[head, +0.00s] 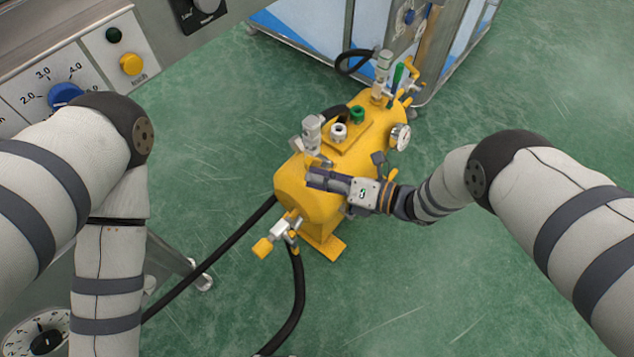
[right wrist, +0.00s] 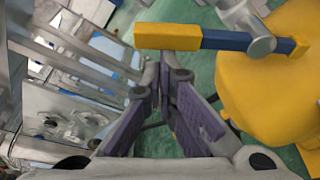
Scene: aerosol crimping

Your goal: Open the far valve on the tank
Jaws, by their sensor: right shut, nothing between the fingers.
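The yellow tank (head: 292,190) stands on the green floor in the middle of the head view. At its far end are valve fittings with a yellow handle (head: 413,72) and an upright green part. At its near end a pale fitting carries a yellow-tipped handle (head: 263,248). My right gripper (head: 312,178) is shut and empty, over the tank's near part. In the right wrist view the shut fingertips (right wrist: 164,72) are just below a yellow-and-blue lever (right wrist: 225,40); I cannot tell whether they touch. The tank (right wrist: 265,85) is to their right. My left gripper is out of view.
A pressure gauge (head: 400,137) sticks out from the tank's right side. Black hoses (head: 297,300) run from its near end across the floor. A control panel (head: 95,65) stands at the upper left, a blue-and-white cabinet (head: 460,55) beyond the tank. Open floor lies right.

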